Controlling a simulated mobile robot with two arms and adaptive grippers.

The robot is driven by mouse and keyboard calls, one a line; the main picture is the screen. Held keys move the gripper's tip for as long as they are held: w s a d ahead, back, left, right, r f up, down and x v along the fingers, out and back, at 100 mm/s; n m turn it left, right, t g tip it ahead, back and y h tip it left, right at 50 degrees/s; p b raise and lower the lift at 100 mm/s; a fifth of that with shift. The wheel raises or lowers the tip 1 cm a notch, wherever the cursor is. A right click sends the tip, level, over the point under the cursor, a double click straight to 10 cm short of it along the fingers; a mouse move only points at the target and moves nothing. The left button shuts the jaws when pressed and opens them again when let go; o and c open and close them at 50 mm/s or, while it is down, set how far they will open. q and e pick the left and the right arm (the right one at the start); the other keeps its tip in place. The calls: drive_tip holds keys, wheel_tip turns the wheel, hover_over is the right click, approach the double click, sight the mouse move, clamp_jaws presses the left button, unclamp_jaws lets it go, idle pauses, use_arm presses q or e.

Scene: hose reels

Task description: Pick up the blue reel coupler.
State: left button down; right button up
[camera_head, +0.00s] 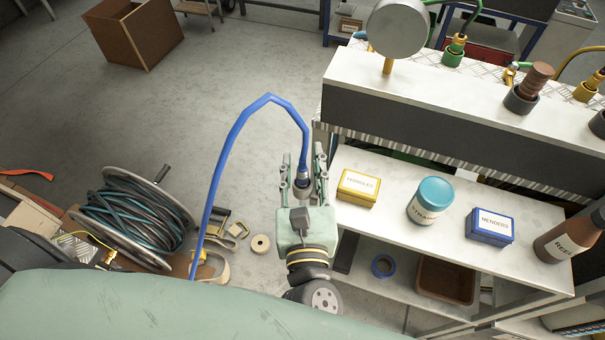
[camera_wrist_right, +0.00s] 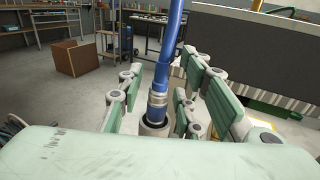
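The blue reel coupler (camera_head: 303,178) is a metal-collared fitting at the end of a thick blue hose (camera_head: 232,140) that arches up from the lower left. In the right wrist view the coupler (camera_wrist_right: 158,103) stands roughly upright between the fingers, its lower end at a round dark-centred ring. My right gripper (camera_head: 303,175) is around the coupler with a finger on each side. Its fingers look apart, with small gaps to the coupler in the right wrist view. My left gripper is not in view.
Just right stands a bench with a shelf (camera_head: 390,170) holding a yellow box (camera_head: 358,187), a teal-lidded jar (camera_head: 430,200), a blue box (camera_head: 489,227) and a brown bottle (camera_head: 568,238). A hose reel (camera_head: 135,215) lies left. A cardboard box (camera_head: 135,35) stands behind on open floor.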

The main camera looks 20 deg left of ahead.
clamp_jaws()
drive_tip(key=shift+r, duration=0.15)
